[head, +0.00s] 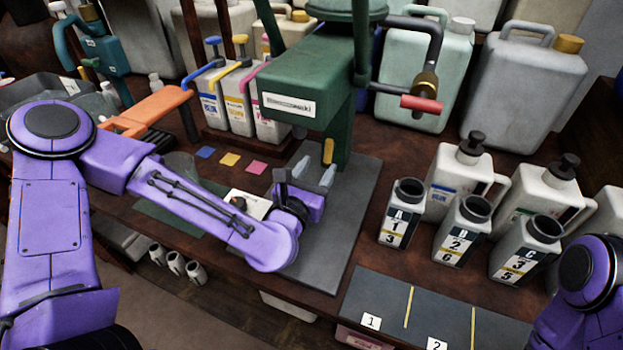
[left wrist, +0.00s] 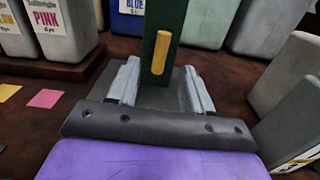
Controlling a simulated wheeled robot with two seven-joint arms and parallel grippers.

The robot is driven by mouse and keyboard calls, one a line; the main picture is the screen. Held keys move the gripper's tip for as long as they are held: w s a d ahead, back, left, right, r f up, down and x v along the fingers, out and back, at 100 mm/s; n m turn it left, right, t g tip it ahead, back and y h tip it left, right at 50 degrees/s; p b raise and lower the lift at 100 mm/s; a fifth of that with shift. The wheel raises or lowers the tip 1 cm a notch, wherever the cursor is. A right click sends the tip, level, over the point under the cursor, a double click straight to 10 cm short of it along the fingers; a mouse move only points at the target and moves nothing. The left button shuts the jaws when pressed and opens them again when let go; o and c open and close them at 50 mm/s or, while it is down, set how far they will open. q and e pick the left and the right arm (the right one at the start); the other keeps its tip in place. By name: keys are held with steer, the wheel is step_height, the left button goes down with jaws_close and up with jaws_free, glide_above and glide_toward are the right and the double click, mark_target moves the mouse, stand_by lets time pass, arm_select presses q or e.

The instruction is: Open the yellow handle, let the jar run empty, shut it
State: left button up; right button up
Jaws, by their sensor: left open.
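A short upright yellow handle (head: 328,151) is on the green post of the machine (head: 312,85). In the left wrist view the yellow handle (left wrist: 161,52) stands ahead of the fingers, in line with the gap between them. My left gripper (head: 314,172) is open and empty, just in front of the post; I see no contact. Its two grey fingers (left wrist: 162,88) are spread. White jars with blue, yellow (head: 238,102) and pink levers stand behind. I cannot tell which jar the task means, nor any liquid level. My right gripper is out of view.
Open-necked jars (head: 402,212) marked with numbers stand right of the machine, with capped jugs (head: 457,180) behind. A dark mat (head: 440,308) with numbered places lies at the front. Blue, yellow and pink squares (head: 230,159) lie left of the gripper. The grey plate (head: 345,215) is clear.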

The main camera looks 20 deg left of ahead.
arm_select(q)
steer(key=s+p, duration=0.3)
steer(key=shift+r, duration=0.4)
steer(key=shift+s+f+p, duration=0.25)
steer(key=shift+s+p, duration=0.2)
steer(key=shift+s, duration=0.05)
steer(key=shift+f, duration=0.15)
